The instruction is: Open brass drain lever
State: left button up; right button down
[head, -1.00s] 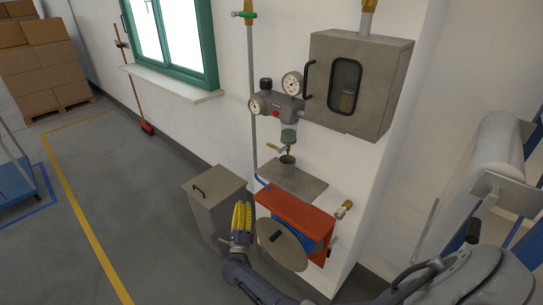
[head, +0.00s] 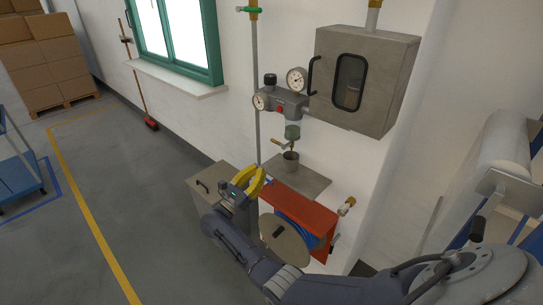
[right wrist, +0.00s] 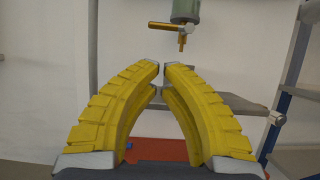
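The brass drain lever (head: 277,142) sits under the green-grey bowl (head: 292,132) of the regulator on the wall. In the right wrist view the lever (right wrist: 165,26) lies level, pointing left from the short brass drain spout (right wrist: 182,44). My right gripper (head: 263,177) has curved yellow fingers and is below and left of the lever, apart from it. Its fingertips (right wrist: 162,67) nearly meet, with nothing seen held between them. A grey cup (head: 290,162) stands on the shelf under the spout; the fingers seem to hide it in the wrist view. My left gripper is not in view.
The grey shelf (head: 313,184) juts from the wall above the red hose reel housing (head: 318,212). A grey cabinet (head: 357,66) hangs right of the regulator with its gauges (head: 297,79). A grey bin (head: 204,196) stands behind my right gripper.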

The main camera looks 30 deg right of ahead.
jog(key=shift+x, duration=5)
